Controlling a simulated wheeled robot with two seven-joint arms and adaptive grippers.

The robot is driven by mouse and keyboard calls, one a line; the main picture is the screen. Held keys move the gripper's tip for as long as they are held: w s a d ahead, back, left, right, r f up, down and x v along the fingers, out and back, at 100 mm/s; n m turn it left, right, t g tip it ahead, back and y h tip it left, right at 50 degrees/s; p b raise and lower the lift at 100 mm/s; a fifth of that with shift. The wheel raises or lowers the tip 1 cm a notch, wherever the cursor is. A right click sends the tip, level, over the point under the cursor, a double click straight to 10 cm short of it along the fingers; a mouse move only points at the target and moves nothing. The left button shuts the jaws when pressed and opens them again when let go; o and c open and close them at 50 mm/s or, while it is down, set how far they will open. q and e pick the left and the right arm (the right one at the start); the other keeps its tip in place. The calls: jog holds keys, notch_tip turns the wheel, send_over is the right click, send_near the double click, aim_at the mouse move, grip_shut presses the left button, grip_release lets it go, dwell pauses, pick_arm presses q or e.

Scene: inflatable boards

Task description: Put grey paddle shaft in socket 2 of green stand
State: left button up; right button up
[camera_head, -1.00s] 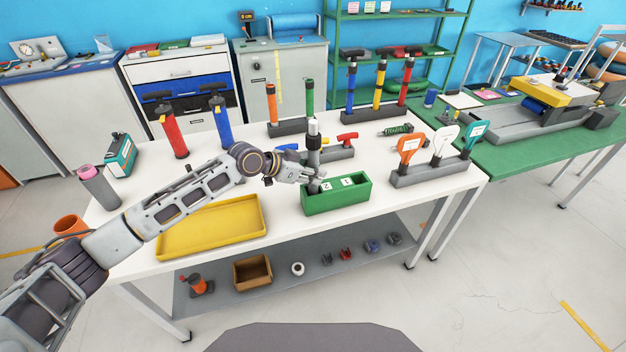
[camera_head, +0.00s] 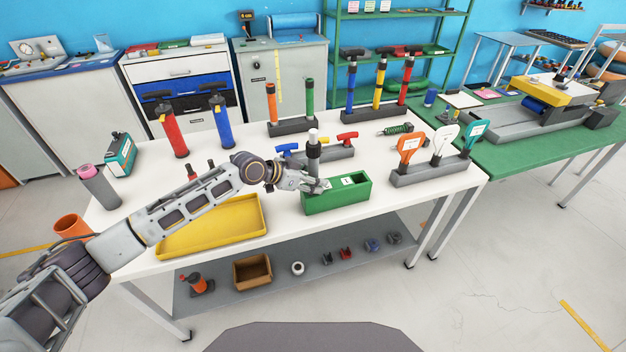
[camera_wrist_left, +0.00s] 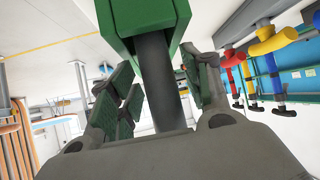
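The grey paddle shaft (camera_head: 313,155), with a pale top and a dark collar, stands upright at the left end of the green stand (camera_head: 337,200). My left gripper (camera_head: 318,185) is around its lower part, just above the stand, with fingers on both sides. In the left wrist view the shaft (camera_wrist_left: 158,75) runs between the padded fingers into the green stand (camera_wrist_left: 120,25). Label 1 shows on the stand's right part; the gripper hides the left label and the socket mouth. My right gripper is not in view.
A yellow tray (camera_head: 213,228) lies left of the stand. A grey rack with paddle handles (camera_head: 430,175) stands to the right. A grey holder with blue and red T-handles (camera_head: 330,154) is close behind. The white tabletop in front is narrow.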

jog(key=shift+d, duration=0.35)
pick_arm(q)
jog(key=shift+a+r, duration=0.1)
jog(key=shift+r, duration=0.05)
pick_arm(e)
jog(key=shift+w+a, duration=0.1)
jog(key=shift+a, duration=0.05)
pick_arm(q)
jog(key=v, duration=1.1)
jog(key=shift+s+a+r, duration=0.2)
jog(key=shift+s+r, duration=0.05)
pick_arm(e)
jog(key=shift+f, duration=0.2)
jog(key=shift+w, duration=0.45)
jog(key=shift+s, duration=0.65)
